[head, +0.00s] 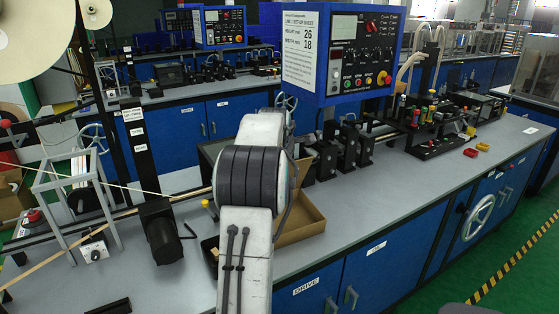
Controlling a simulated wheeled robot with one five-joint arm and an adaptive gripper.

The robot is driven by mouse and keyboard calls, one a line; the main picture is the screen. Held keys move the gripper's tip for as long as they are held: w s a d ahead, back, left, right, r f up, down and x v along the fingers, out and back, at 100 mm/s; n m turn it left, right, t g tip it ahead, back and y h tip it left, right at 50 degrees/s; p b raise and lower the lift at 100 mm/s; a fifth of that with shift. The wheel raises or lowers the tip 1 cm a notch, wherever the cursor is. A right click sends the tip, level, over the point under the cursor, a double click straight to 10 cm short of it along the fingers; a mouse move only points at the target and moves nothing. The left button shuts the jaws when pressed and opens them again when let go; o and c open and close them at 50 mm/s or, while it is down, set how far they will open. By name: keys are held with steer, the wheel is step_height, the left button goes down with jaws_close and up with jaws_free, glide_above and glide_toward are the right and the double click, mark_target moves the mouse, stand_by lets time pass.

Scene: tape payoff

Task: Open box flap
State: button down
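A brown cardboard box (306,228) sits on the grey bench just right of my arm. Its inside shows from above, and a brown upright panel, perhaps a flap (304,172), stands at its back. My arm covers the left part of the box, so I cannot tell how all its flaps lie. My arm rises from the bottom middle and bends at a black ribbed joint in front of the box. My gripper cannot be made out; it seems hidden behind the arm.
A blue control panel (345,55) with a white sign (306,52) stands behind the box. Black machine blocks (348,148) line the bench's back. A black post base (160,230) and metal frame (75,190) stand left. The bench top (400,190) right of the box is clear.

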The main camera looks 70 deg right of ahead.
stand_by(0.7)
steer(key=c, duration=1.3)
jaws_free()
steer(key=shift+c, duration=0.2)
steer(key=w+p+v, duration=0.1)
steer(key=p+v, duration=0.1)
steer(key=v, duration=0.6)
steer(key=shift+s+r, duration=0.2)
steer(key=shift+r, duration=0.25)
steer(key=shift+d, duration=0.1)
steer(key=v, duration=1.2)
